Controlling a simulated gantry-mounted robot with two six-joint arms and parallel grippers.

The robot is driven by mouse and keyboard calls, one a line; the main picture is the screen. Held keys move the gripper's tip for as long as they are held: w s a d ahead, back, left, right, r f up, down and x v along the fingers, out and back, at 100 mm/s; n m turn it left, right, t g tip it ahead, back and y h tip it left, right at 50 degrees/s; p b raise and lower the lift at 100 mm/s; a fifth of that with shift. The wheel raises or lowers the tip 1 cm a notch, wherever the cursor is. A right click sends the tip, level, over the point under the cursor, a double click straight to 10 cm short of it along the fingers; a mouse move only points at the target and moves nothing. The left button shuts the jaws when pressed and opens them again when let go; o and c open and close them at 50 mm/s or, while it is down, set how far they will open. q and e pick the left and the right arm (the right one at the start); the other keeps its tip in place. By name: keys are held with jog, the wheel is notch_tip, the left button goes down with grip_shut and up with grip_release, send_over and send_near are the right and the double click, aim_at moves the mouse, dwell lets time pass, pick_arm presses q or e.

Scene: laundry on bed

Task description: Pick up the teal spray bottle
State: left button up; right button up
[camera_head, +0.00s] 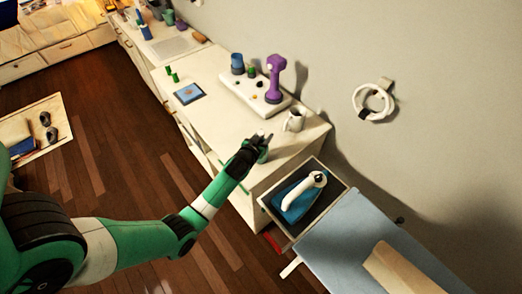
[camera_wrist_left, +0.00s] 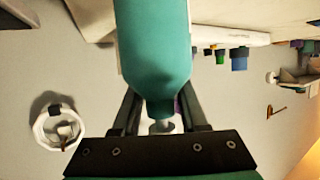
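The teal spray bottle (camera_wrist_left: 154,40) fills the top centre of the left wrist view, its narrow neck and pale tip towards my left gripper (camera_wrist_left: 158,95). The fingers stand on either side of it. The bottle's body hides their tips, so I cannot tell whether they press on it. In the head view my left gripper (camera_head: 262,142) is at the near edge of the white desk top, with a small teal part of the bottle (camera_head: 263,157) showing just below it. My right gripper is not in view.
A white mug (camera_head: 294,121) stands close behind my left gripper. A purple object (camera_head: 274,78) stands on a white board further back. Below the desk's right end is a tray with a blue-white iron (camera_head: 298,200), beside an ironing board (camera_head: 352,243).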

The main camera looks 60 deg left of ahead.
pick_arm(q)
jog(key=shift+f, duration=0.1)
grip_shut()
